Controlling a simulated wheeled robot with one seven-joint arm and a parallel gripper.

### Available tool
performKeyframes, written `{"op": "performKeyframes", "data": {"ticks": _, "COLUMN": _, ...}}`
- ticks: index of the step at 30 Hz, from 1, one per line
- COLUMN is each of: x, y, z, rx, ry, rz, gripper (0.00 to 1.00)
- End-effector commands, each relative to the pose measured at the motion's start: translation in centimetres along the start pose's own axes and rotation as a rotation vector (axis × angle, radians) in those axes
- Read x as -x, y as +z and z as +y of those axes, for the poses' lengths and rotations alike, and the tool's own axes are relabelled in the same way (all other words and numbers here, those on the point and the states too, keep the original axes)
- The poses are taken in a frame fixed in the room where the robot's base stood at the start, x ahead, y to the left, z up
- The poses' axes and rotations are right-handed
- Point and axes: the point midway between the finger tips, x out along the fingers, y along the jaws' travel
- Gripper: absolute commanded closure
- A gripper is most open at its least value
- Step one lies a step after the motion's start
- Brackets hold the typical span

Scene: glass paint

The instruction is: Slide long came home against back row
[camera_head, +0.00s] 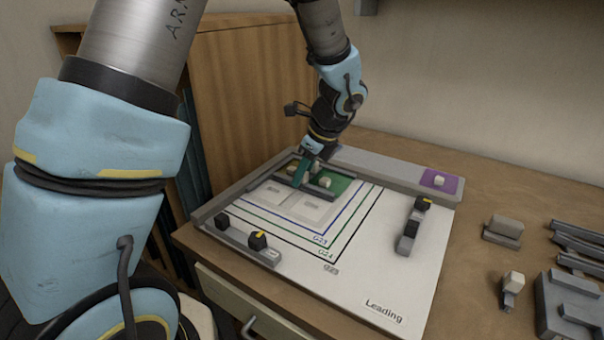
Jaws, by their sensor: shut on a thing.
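My gripper (301,178) reaches down over the back part of the white leading board and is shut on a long grey came (318,190). The came lies low along the front side of the back row. The back row has green glass pieces (342,185) with pale knobs on them and grey strips around them. The gripper covers part of the came and the row. I cannot tell whether the came touches the glass all along.
Pale panes (290,205) lie in front of the came. Grey bars with black blocks stand at the front left (240,240) and right (410,228) of the board. A purple patch (441,181) bears a pale knob. Grey blocks and racks (575,300) stand right; the board's front right is clear.

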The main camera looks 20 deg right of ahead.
Motion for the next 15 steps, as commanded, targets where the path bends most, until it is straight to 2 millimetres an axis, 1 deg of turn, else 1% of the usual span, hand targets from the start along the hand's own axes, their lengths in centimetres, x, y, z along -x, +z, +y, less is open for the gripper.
{"op": "performKeyframes", "data": {"ticks": 1, "x": -1.07, "y": -0.58, "z": 0.65, "rx": -0.007, "ry": 0.019, "rz": 0.006, "gripper": 1.0}}
{"op": "performKeyframes", "data": {"ticks": 10, "x": -1.04, "y": -0.6, "z": 0.5, "rx": -0.008, "ry": 0.019, "rz": 0.006, "gripper": 1.0}}
{"op": "performKeyframes", "data": {"ticks": 11, "x": -1.07, "y": -0.61, "z": 0.51, "rx": -0.008, "ry": 0.018, "rz": 0.006, "gripper": 0.69}}
{"op": "performKeyframes", "data": {"ticks": 15, "x": -1.07, "y": -0.63, "z": 0.5, "rx": -0.008, "ry": 0.018, "rz": 0.007, "gripper": 0.54}}
